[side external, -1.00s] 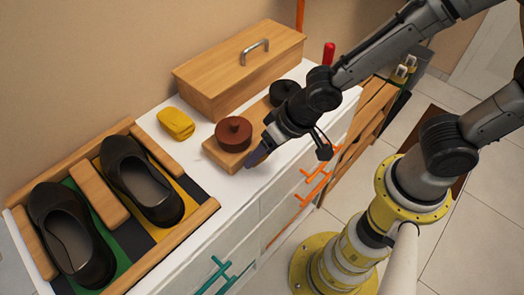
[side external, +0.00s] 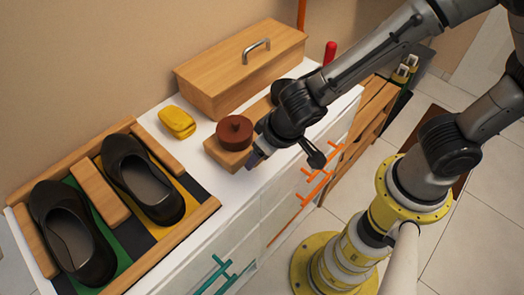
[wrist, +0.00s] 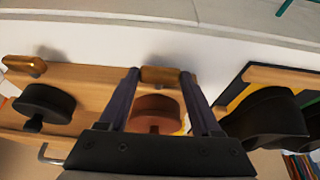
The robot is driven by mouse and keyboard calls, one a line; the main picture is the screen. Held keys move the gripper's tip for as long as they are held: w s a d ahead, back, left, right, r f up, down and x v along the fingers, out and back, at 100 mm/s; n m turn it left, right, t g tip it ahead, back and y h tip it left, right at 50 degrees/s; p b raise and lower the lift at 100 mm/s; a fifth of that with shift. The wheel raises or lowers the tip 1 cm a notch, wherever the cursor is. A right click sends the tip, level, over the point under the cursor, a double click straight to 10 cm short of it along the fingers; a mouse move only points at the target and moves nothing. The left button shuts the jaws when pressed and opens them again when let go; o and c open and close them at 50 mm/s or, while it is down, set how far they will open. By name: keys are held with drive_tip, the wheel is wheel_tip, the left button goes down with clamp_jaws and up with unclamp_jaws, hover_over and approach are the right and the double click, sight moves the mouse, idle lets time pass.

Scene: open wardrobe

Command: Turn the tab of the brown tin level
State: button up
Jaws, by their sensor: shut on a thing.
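The brown tin (side external: 235,132) is round with a small knob on its lid. It stands on a wooden block (side external: 226,156) on the white dresser top, and also shows between my fingers in the wrist view (wrist: 154,108). Its wooden tab (wrist: 162,76) sits at the front edge of the wood. My gripper (wrist: 161,77) has one dark finger at each end of the tab and is shut on it. In the wrist view the tab lies nearly crosswise, roughly along the wood's edge. In the side view my gripper (side external: 257,158) hides the tab.
A black tin (wrist: 45,103) stands beside the brown one, with its own tab (wrist: 25,66). A yellow object (side external: 177,122) lies to the left. A wooden box (side external: 240,68) stands behind. A tray (side external: 181,238) with black shoes (side external: 142,180) fills the dresser's left end.

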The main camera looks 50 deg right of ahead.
drive_tip(key=o, duration=1.4)
drive_tip(key=v, duration=1.3)
drive_tip(key=shift+s+r, duration=0.15)
drive_tip(key=shift+r, duration=0.2)
